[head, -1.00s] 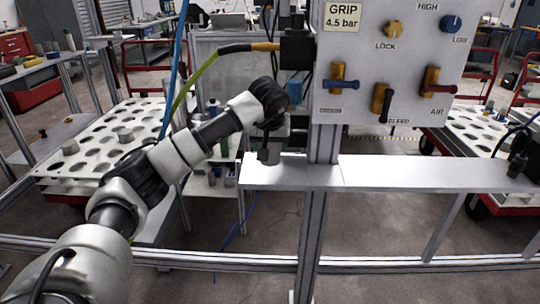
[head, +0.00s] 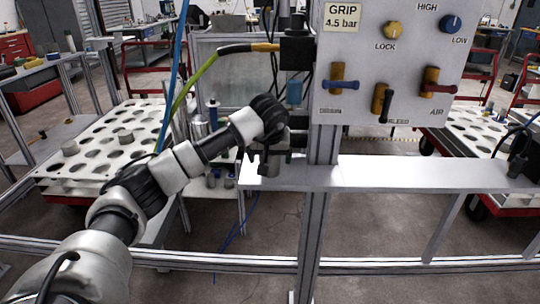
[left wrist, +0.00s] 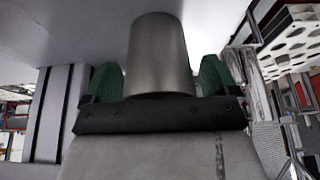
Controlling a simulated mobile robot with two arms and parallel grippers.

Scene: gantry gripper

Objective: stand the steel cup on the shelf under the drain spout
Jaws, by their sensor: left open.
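The steel cup (head: 269,167) stands upright at the left end of the grey shelf (head: 400,174), its base seeming to touch the shelf. My left gripper (head: 269,154) is open around the cup. In the left wrist view, the cup (left wrist: 160,50) is between the two green finger pads of the gripper (left wrist: 158,80), with the fingers spread to either side. A blue bowl-like part (head: 294,92) hangs beside the post above this end of the shelf. I cannot clearly make out the drain spout; my wrist covers the area below. My right gripper is not in view.
A control panel (head: 385,105) with knobs and levers is above the shelf, fixed at the upright post (head: 318,220). A yellow-green hose (head: 200,75) and a blue hose hang near my arm. A white tray cart (head: 90,165) stands at the left.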

